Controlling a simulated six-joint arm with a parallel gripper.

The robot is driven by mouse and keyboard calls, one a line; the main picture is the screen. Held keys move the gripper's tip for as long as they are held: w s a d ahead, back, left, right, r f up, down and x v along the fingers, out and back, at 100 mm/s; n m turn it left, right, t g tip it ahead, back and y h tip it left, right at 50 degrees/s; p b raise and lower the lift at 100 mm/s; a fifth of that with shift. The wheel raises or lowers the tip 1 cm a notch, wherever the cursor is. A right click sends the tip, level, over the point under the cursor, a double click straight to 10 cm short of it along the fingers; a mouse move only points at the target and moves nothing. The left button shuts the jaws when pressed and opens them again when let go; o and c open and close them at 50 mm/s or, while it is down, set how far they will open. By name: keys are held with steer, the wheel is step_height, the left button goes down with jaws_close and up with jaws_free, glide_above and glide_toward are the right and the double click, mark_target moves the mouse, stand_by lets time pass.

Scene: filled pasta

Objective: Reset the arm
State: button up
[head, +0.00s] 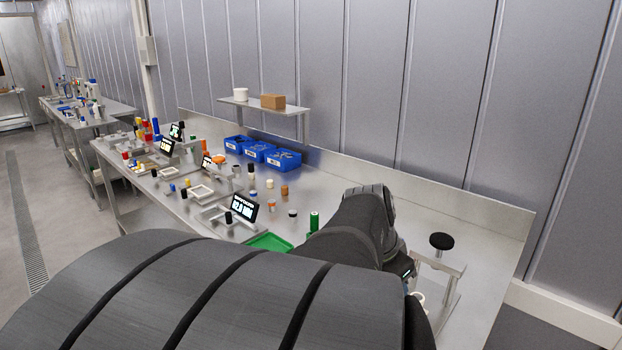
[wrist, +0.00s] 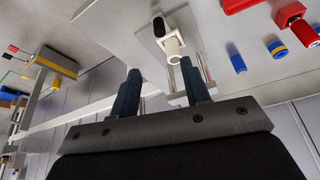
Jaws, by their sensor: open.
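My gripper (wrist: 158,72) shows in the wrist view with its two dark blue fingers spread apart. Nothing is held between them. Past the fingertips is a pale fixture with a white cylinder (wrist: 173,46) and a black-topped part (wrist: 158,26); I cannot tell how far off they are. In the head view my dark arm crosses the foreground and bends out over the right part of the steel bench (head: 345,170). The fingers are not clear there, as the arm hides most of that end.
A stand with a black round top (head: 442,241) is right of my arm. A green tray (head: 270,242) is partly hidden by the arm. Blue bins (head: 283,159), a display (head: 243,208) and several small cylinders stand farther left. A shelf (head: 265,106) rises behind. The bench's back right is clear.

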steer(key=x, duration=1.6)
steer(key=shift+d+f, duration=0.1)
steer(key=shift+f, duration=0.3)
steer(key=shift+r, duration=0.1)
steer(key=v, duration=1.7)
steer(key=shift+x, duration=8.7)
steer(key=shift+w+d+r, duration=0.15)
steer(key=shift+w+d, duration=0.2)
steer(key=shift+w, duration=0.1)
